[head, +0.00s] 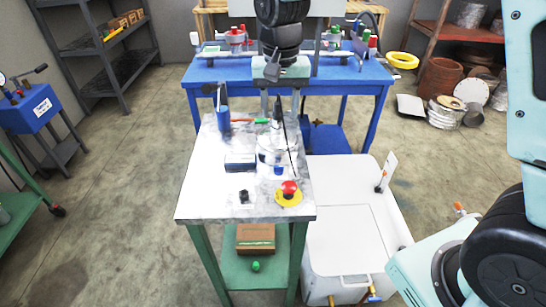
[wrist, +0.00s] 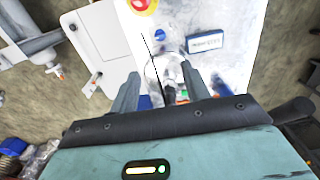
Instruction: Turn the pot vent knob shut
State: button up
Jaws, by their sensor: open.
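A small clear, round pot (wrist: 152,70) stands on the white-topped workbench, with a dark fitting (wrist: 174,68) on its lid. The vent knob cannot be told apart for sure. A small blue part (wrist: 158,99) shows beside the pot, near my gripper body. In the head view the pot (head: 266,157) is faint and partly see-through. My gripper (wrist: 160,74) is open, its two fingers apart on either side of the pot in the wrist view. In the head view my gripper (head: 281,116) hangs over the far part of the bench. Contact with the pot cannot be seen.
A red emergency button on a yellow base (head: 289,192) sits at the bench's near right corner. A dark-topped box (head: 240,162) and a tall blue item (head: 223,118) stand left of the pot. A thin black cable (wrist: 151,62) crosses it. A white chest (head: 345,215) adjoins the bench.

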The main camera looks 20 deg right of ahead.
aim_at(279, 166)
notch_tip(279, 166, down, 17)
jog(key=shift+f, duration=0.1)
dwell(0.4)
jog(key=c, duration=1)
